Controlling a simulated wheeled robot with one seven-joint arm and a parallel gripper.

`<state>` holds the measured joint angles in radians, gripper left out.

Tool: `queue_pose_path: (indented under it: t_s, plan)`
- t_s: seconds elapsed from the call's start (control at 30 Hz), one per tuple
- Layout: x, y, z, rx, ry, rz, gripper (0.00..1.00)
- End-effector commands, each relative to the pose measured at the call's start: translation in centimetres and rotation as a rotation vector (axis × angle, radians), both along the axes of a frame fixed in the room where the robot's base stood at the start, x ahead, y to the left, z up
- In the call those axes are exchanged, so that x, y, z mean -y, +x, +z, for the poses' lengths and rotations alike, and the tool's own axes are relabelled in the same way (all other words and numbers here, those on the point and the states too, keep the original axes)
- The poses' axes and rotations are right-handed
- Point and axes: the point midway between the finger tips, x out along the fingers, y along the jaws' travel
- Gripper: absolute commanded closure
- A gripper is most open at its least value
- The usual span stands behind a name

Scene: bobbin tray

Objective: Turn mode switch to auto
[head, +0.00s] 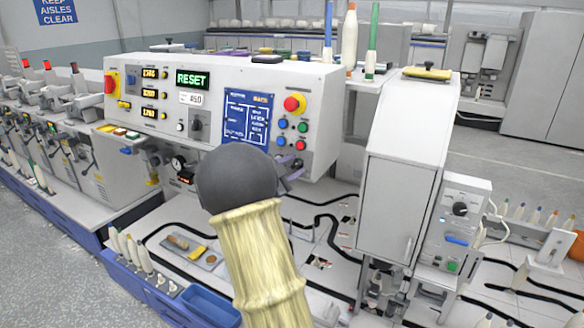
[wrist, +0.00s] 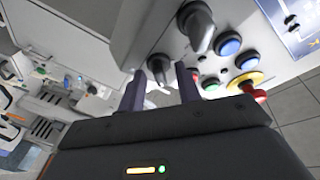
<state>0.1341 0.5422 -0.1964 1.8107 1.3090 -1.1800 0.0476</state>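My gripper (wrist: 160,95) is open in the wrist view, with its two dark purple fingers on either side of a dark grey rotary switch (wrist: 158,66). A gap shows on both sides of this switch, and I cannot tell whether the fingers touch it. A second, larger grey knob (wrist: 198,28) is beside it on the same light panel. No label or mode marking on either is legible. In the head view my fingers (head: 293,172) reach the lower right of the grey control panel (head: 328,90), and my arm hides part of that area.
Blue, green and red buttons and a red emergency button (head: 294,103) on yellow sit close above my fingers in the head view. The panel has a RESET display (head: 193,78) and another dark knob (head: 196,124). A grey cabinet (head: 398,200) stands to the right.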

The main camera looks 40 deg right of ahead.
Motion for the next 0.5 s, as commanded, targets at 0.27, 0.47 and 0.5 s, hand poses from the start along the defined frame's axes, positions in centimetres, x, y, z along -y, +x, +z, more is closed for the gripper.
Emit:
queue_pose_path:
  t_s: [0.27,0.47,0.5]
  plan:
    - [-1.4,-0.1,0.0,0.001,-0.001,0.003,0.66]
    - [-4.9,-0.6,-0.1,0.001,0.0,0.004,0.66]
    - [-5.7,-0.8,-0.1,0.001,0.0,0.004,0.66]
